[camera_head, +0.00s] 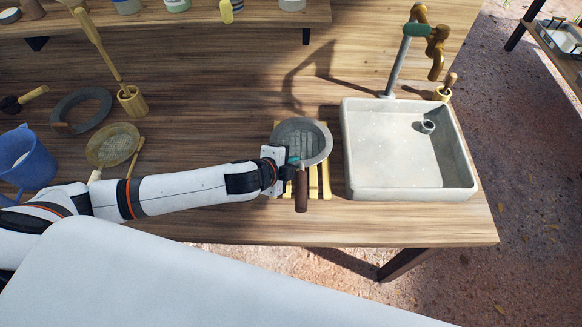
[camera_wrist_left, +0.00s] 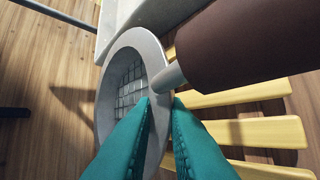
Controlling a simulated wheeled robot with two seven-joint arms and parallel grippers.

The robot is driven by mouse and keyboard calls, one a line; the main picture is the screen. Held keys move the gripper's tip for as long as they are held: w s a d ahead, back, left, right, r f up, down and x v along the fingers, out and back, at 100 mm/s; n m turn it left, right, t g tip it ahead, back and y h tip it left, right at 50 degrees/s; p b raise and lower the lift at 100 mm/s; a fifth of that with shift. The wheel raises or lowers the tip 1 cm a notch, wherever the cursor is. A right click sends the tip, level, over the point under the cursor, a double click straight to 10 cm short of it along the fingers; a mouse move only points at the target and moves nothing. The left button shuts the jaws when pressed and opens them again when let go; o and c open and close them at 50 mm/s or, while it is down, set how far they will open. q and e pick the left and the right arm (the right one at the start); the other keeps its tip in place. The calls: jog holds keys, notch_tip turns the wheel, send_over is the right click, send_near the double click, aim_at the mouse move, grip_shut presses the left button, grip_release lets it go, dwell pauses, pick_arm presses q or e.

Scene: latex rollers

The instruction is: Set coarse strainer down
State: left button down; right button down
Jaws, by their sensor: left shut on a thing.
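The coarse strainer (camera_head: 302,142) is a grey round pan with a wide grid mesh and a brown handle that points toward the front edge. My left gripper (camera_head: 290,161) is shut on it near where the handle meets the rim. My right gripper is not in view.
A pale sink (camera_head: 405,150) with a tap (camera_head: 402,60) stands close to the right. The table's middle behind my arm is clear.

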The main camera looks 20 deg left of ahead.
pick_arm(q)
notch_tip(320, 180, down, 3)
jog(key=shift+r, duration=0.1)
jog(key=c, duration=1.7)
grip_release()
jog(key=shift+s, duration=0.1)
jog(key=v, duration=1.2)
jog(key=shift+b, duration=0.35)
